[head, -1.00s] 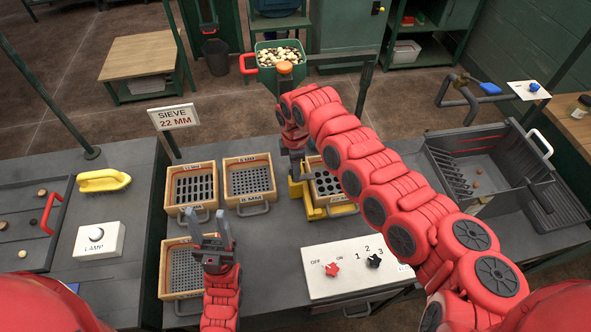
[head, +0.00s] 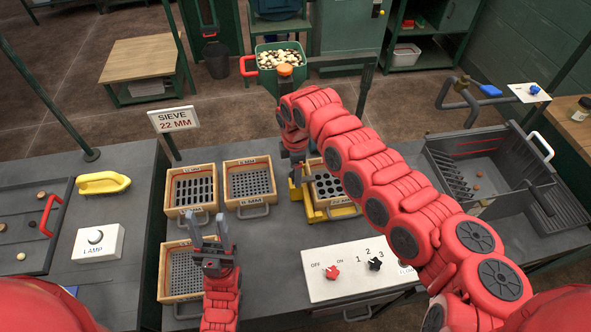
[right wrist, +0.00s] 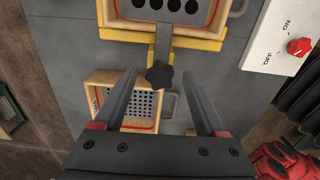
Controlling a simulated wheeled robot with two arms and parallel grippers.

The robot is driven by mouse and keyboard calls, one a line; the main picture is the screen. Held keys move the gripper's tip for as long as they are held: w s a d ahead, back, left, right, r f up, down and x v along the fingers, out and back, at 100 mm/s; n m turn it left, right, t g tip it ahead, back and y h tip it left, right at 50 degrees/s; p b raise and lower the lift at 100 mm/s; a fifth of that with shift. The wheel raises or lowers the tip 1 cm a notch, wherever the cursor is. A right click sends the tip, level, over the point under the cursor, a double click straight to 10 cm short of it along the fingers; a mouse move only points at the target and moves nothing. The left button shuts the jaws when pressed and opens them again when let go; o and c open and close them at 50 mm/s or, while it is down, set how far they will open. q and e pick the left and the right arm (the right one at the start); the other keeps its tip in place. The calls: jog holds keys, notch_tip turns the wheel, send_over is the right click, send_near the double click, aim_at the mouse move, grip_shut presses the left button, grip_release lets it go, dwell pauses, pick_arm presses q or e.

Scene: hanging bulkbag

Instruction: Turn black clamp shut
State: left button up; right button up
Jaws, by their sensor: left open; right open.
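The black clamp knob (right wrist: 159,75) is star-shaped and sits at the end of a yellow bracket (right wrist: 163,45) below a wooden sieve in the right wrist view. My right gripper (right wrist: 160,82) is open, with one finger on each side of the knob and visible gaps on both sides. In the head view my right arm hides the knob; the yellow frame (head: 311,214) shows beside it, holding a sieve with large round holes (head: 335,186). My left gripper (head: 207,226) is open and empty, near the lower-left sieve.
Several wooden sieves, including a slotted one (head: 194,167), stand on the bench. A white control panel (head: 320,289) with a red knob (head: 332,272) and a black knob (head: 375,264) lies at the front. A grey bin (head: 485,150) is at right. A green hopper (head: 267,66) stands behind.

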jog(key=shift+r, duration=0.1)
jog(key=shift+r, duration=0.35)
notch_tip(320, 180, up, 17)
jog(key=p, duration=0.4)
jog(key=shift+f, duration=0.2)
jog(key=shift+s+f, duration=0.1)
